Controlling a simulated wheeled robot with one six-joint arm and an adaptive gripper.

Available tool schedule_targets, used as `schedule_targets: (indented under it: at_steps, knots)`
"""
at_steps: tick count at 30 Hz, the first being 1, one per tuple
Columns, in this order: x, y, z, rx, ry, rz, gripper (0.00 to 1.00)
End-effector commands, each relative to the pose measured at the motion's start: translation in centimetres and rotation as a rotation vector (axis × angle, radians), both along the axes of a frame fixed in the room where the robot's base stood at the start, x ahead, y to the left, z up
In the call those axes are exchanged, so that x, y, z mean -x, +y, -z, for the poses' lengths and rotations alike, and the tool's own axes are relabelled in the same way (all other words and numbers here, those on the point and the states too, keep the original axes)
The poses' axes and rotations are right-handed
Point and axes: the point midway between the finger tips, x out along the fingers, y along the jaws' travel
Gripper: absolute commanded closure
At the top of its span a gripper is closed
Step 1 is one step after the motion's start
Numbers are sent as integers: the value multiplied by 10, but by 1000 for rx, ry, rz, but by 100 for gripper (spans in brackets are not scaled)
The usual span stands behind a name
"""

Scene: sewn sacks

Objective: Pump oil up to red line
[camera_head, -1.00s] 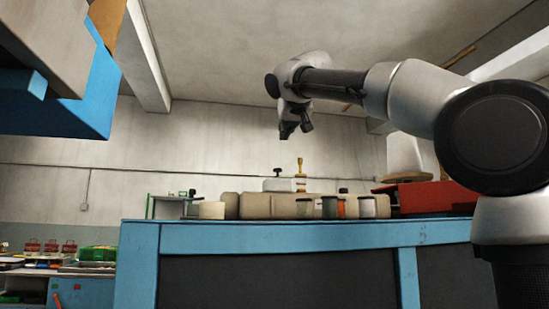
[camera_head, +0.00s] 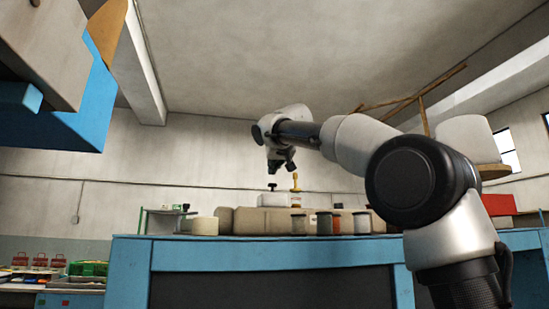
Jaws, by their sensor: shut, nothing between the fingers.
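A small white container (camera_head: 272,200) stands on the blue-framed workbench, with a black knob (camera_head: 272,186) on top. A yellow, plunger-like piece (camera_head: 295,184) stands upright at its right end, above a small red mark. The mark is too small to tell if it is a line, and no oil level shows. My gripper (camera_head: 281,172) points down just above the container, between the knob and the yellow piece in the picture. Its fingers are small and dark, and it appears shut and empty. I cannot tell whether it touches the yellow piece.
The blue workbench (camera_head: 270,256) fills the front. A cream roll (camera_head: 205,226) lies left. A blue structure (camera_head: 75,125) overhangs the upper left.

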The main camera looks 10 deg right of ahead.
Motion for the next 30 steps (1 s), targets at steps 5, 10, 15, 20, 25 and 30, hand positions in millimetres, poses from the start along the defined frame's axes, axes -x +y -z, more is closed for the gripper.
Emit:
schedule_targets:
  at_steps: [5,10,15,20,25,30]
  knots:
    - [1,-1,17,1,0,0,100]
    - [1,-1,25,0,-2,-1,100]
    - [1,-1,26,0,-2,-1,100]
    - [1,-1,26,0,-2,-1,100]
    - [1,-2,38,0,0,0,100]
    - [1,-1,45,-1,-1,-1,100]
